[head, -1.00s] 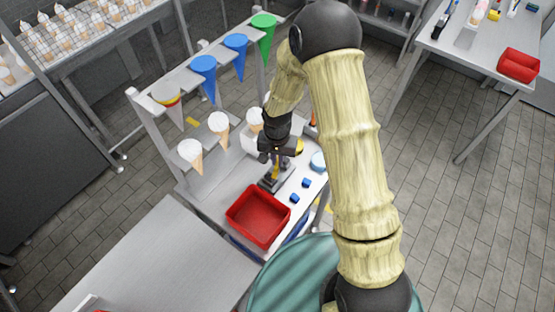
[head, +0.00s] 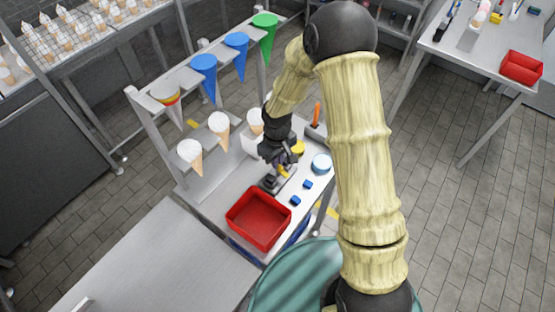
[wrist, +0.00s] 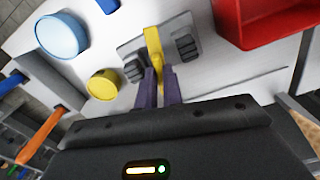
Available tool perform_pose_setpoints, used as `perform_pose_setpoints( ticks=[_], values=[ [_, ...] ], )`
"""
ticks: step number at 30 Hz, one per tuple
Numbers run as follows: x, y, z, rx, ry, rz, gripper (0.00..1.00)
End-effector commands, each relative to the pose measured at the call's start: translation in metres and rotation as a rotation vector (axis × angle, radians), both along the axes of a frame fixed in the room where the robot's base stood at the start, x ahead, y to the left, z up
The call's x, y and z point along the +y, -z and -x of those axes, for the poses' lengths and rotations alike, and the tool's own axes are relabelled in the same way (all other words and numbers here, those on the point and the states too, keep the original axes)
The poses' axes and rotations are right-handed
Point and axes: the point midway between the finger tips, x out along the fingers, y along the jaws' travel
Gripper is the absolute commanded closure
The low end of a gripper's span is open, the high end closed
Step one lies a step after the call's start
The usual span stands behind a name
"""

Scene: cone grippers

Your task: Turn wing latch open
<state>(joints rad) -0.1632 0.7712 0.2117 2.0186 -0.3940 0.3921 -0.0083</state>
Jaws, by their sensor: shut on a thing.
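The wing latch (wrist: 153,42) is a yellow bar on a grey plate (wrist: 130,50) with dark ribbed blocks beside it, in the wrist view. My gripper (wrist: 160,82) has its two purple fingers closed on the near end of the yellow wing. In the head view the latch plate (head: 268,186) lies on the bench behind the red bin, and my gripper (head: 284,160) reaches down over it. The fingers and arm hide part of the latch there, so its exact angle is hard to tell in that view.
A red bin (head: 258,219) stands close to the latch. Small blue blocks (head: 296,201), a light blue round lid (head: 321,165), a yellow round piece (wrist: 103,84) and an orange-handled tool (wrist: 40,130) lie nearby. A rack of cones (head: 203,68) stands behind on the left.

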Motion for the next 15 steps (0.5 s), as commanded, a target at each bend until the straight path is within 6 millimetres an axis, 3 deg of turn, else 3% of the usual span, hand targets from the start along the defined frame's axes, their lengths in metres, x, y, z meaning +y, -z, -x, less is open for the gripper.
perform_pose_setpoints(
  ticks=[15],
  values=[
    [0.0024,-0.0020,-0.0019,-0.009,-0.228,-0.004,1.00]
  ],
)
